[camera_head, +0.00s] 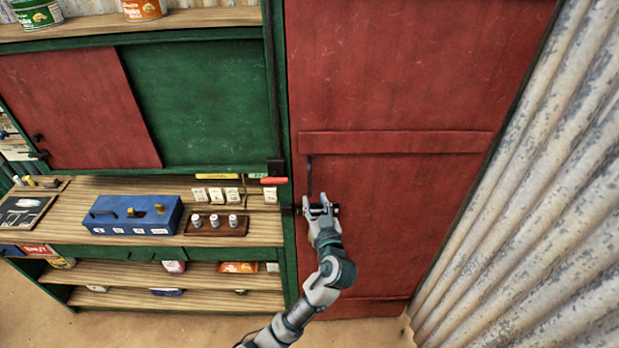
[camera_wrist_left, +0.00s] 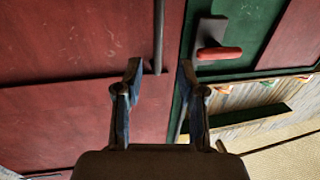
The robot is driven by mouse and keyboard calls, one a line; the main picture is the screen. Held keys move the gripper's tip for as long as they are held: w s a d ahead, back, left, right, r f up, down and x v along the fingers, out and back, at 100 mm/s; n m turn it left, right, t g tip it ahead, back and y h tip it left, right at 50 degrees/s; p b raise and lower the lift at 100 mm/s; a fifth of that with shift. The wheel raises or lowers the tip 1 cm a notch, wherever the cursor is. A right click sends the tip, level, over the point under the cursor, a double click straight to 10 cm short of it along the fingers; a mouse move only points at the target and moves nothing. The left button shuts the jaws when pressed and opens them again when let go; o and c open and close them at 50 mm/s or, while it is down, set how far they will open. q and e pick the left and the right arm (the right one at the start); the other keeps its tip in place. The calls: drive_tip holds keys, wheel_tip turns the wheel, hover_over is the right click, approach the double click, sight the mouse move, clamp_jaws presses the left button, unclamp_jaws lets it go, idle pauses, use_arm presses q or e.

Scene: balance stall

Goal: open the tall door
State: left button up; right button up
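The tall red door (camera_head: 392,80) stands shut in its green frame in the head view and fills the left of the left wrist view (camera_wrist_left: 60,110). A thin dark upright bar handle (camera_head: 309,176) is near the door's left edge; it also shows in the left wrist view (camera_wrist_left: 158,35). My left gripper (camera_head: 318,203) is at the door's left edge, by the lower end of the bar. In the left wrist view its two fingers (camera_wrist_left: 160,72) are apart, with one end of the bar between the tips. Contact cannot be told. My right gripper is out of view.
A red-handled lever (camera_head: 273,181) sits on the green post left of the door. A counter (camera_head: 80,197) with a blue box (camera_head: 136,215) and a small tray of weights (camera_head: 216,224) is on the left. A corrugated metal wall (camera_head: 540,180) closes off the right.

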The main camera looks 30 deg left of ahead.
sight(310, 183)
use_arm(q)
drive_tip(key=p+x, duration=0.1)
drive_tip(key=x, duration=0.6)
drive_tip(key=shift+w+r, duration=0.1)
drive_tip(key=shift+r, duration=0.05)
drive_tip(key=shift+w+a+p, duration=0.25)
drive_tip(key=shift+w+p, duration=0.15)
drive_tip(key=shift+w, duration=0.3)
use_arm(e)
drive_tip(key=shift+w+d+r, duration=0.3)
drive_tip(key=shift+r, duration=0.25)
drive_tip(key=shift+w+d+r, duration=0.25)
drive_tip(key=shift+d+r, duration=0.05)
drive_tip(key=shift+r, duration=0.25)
use_arm(q)
drive_tip(key=shift+a, duration=0.15)
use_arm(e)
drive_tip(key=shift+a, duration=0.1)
use_arm(q)
drive_tip(key=shift+a, duration=0.2)
clamp_jaws()
drive_tip(key=shift+d, duration=0.15)
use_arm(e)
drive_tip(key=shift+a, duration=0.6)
